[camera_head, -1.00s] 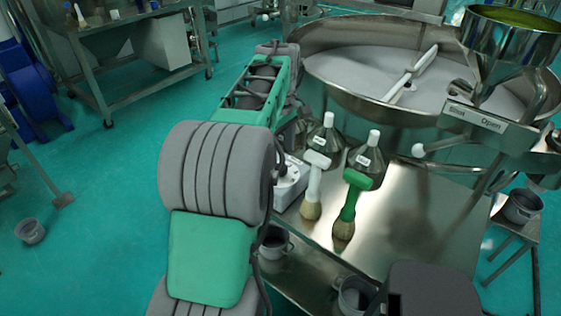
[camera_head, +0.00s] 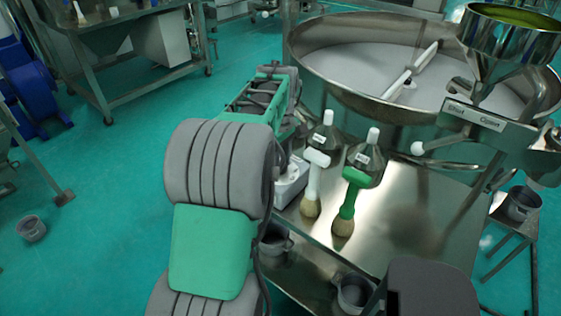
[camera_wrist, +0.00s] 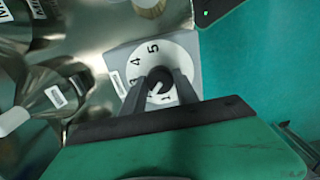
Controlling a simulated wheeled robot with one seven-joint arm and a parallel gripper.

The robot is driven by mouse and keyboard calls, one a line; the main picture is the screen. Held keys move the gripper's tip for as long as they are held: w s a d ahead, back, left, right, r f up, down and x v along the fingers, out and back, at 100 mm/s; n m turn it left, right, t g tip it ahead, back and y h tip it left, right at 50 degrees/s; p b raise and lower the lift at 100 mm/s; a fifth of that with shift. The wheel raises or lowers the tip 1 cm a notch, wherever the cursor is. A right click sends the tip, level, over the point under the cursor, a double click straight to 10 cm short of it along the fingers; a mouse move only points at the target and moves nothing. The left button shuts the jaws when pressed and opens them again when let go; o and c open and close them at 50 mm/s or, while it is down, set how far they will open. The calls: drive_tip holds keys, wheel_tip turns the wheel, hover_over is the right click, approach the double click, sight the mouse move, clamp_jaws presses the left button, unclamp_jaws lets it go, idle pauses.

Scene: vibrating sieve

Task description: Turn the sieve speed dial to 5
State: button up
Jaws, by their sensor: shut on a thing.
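The speed dial (camera_wrist: 158,78) has a black knob on a round white plate with the numbers 1, 3, 4 and 5 legible in the wrist view. My gripper (camera_wrist: 160,84) is shut on the knob, one dark finger on either side. A small pale mark shows on the knob's lower left side, but I cannot tell which number it points to. The white control box (camera_head: 291,183) shows partly in the head view beside the sieve table, behind my arm. My gripper is hidden there. The sieve (camera_head: 340,88) is the wide steel pan at the back.
Two steel flasks (camera_head: 324,137) and two brushes, one white (camera_head: 312,184) and one green-handled (camera_head: 349,199), are on the steel table (camera_head: 415,225) right of the box. A steel hopper (camera_head: 505,45) stands above the pan. Dark pots (camera_head: 354,291) are below the table.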

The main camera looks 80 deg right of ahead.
clamp_jaws()
drive_tip(key=shift+m, duration=0.3)
drive_tip(key=m, duration=0.6)
drive_tip(key=shift+m, duration=0.4)
drive_tip(key=m, duration=0.6)
drive_tip(key=shift+r, duration=0.1)
drive_tip(key=m, duration=0.6)
drive_tip(key=shift+m, duration=0.3)
drive_tip(key=m, duration=0.6)
drive_tip(key=shift+m+p, duration=0.3)
drive_tip(key=shift+m, duration=0.1)
